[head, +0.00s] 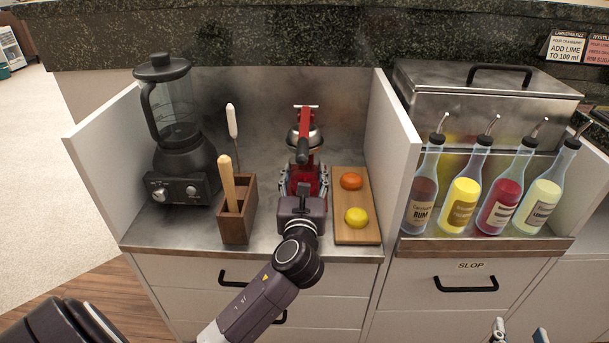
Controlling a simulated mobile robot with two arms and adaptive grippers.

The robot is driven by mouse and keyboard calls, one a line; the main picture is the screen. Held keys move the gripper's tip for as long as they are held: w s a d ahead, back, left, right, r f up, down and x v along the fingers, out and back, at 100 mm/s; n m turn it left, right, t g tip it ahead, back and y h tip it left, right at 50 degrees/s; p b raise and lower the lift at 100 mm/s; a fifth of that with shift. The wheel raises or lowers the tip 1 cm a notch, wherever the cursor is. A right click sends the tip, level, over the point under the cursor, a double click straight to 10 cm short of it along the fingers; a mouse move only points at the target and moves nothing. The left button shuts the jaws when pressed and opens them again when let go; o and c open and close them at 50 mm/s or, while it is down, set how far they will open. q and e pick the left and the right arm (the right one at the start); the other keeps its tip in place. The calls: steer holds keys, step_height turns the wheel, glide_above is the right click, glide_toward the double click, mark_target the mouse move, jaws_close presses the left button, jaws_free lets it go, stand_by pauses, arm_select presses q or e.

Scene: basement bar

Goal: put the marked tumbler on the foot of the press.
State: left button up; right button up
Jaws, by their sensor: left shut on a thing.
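The press (305,113), a red and metal citrus press with a long dark lever, stands at the back of the steel counter bay. My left gripper (304,183) is directly in front of it, with a finger on each side of the press's lower part as seen from here. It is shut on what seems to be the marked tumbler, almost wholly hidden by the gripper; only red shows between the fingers. The foot of the press is hidden too, so I cannot tell whether the tumbler touches it. My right gripper (519,333) shows only its spread fingertips at the bottom edge, empty.
Left of the press are a wooden holder (237,226) with upright tools and a black blender (182,150). Close on the right is a wooden board (357,235) with an orange (351,181) and a lemon (357,218). White panels wall the bay; several bottles (460,200) stand beyond.

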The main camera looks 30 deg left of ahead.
arm_select(q)
steer(key=shift+w+a+f+b, duration=0.1)
steer(key=shift+w+a+b, duration=0.3)
steer(key=shift+w, duration=0.2)
steer(key=shift+f+b, duration=0.15)
steer(key=shift+b, duration=0.35)
arm_select(e)
step_height(320, 180, up, 11)
steer(key=a+t+y, duration=0.1)
steer(key=t, duration=0.4)
steer(key=shift+s+a+t+y, duration=0.15)
steer(key=shift+a+t+y, duration=0.05)
steer(key=shift+t+y, duration=0.1)
arm_select(q)
steer(key=o, duration=1.6)
steer(key=shift+f, duration=0.1)
